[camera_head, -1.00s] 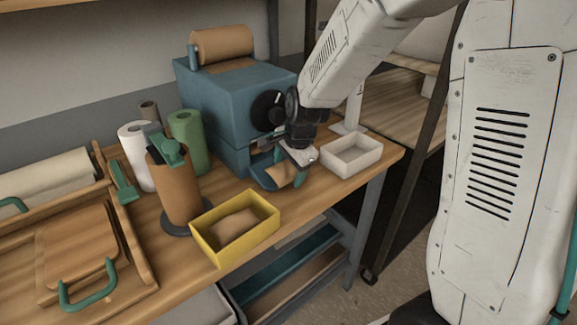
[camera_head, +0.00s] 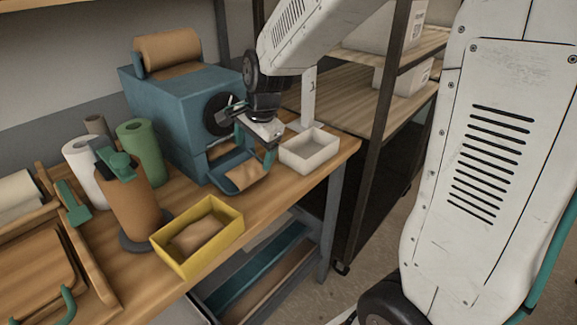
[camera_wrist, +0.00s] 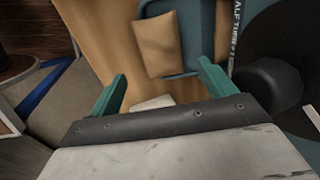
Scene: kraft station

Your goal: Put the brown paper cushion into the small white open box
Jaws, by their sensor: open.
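A brown paper cushion (camera_head: 243,176) lies in the blue outlet tray (camera_head: 216,183) of the blue machine. It also shows in the wrist view (camera_wrist: 157,45), beyond my fingertips. My gripper (camera_head: 256,147) is above the tray, its teal fingers apart with nothing between them; in the wrist view they (camera_wrist: 162,80) are also spread. The small white open box (camera_head: 309,151) stands on the bench just right of the tray, and the inside that I can see is empty.
The blue machine (camera_head: 180,110) stands behind the tray with a paper roll on top. Brown, white and green rolls (camera_head: 140,150) stand to the left. The wooden bench (camera_head: 262,205) ends at its front edge near both boxes. A shelf rack (camera_head: 372,150) stands at the right.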

